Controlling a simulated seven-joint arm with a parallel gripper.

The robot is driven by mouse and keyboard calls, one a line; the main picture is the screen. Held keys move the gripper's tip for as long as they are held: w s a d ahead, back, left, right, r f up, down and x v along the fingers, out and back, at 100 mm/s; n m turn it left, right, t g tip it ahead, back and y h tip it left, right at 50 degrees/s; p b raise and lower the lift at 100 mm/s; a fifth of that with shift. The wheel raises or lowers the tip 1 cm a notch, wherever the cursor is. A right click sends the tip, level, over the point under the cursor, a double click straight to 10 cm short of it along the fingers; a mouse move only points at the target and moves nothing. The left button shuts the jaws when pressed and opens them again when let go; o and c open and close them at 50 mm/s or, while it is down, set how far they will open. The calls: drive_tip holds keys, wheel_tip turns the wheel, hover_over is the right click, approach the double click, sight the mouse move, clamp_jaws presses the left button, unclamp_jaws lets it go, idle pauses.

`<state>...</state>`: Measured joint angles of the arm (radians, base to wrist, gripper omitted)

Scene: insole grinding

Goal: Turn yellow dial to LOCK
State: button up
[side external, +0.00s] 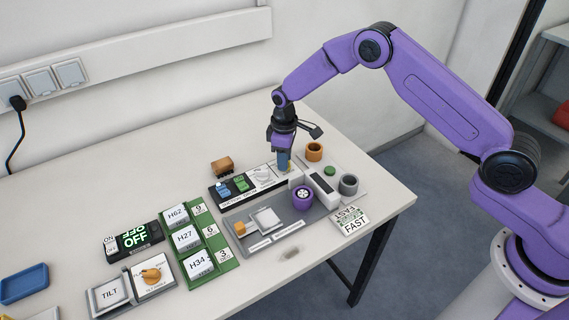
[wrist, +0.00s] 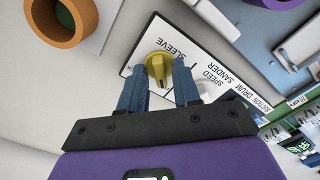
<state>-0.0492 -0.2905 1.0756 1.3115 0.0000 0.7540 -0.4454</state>
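The yellow dial (wrist: 158,66) sits on a white panel plate marked SLEEVE. In the side external view only a sliver of yellow (side external: 290,167) shows by my fingers. My gripper (wrist: 168,66) has two blue fingers pointing down at the dial. They are apart, with a gap between them. The dial lies at the fingertips, with the left finger overlapping it in the picture; I cannot tell whether they touch. In the side external view my gripper (side external: 284,168) is low over the panel's right end.
An orange ring (wrist: 62,20) stands left of the dial, and the white speed dial (side external: 262,174) is beside it.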

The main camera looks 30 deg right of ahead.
clamp_jaws()
drive_tip(key=m, duration=1.2)
drive_tip(key=shift+m, duration=0.3)
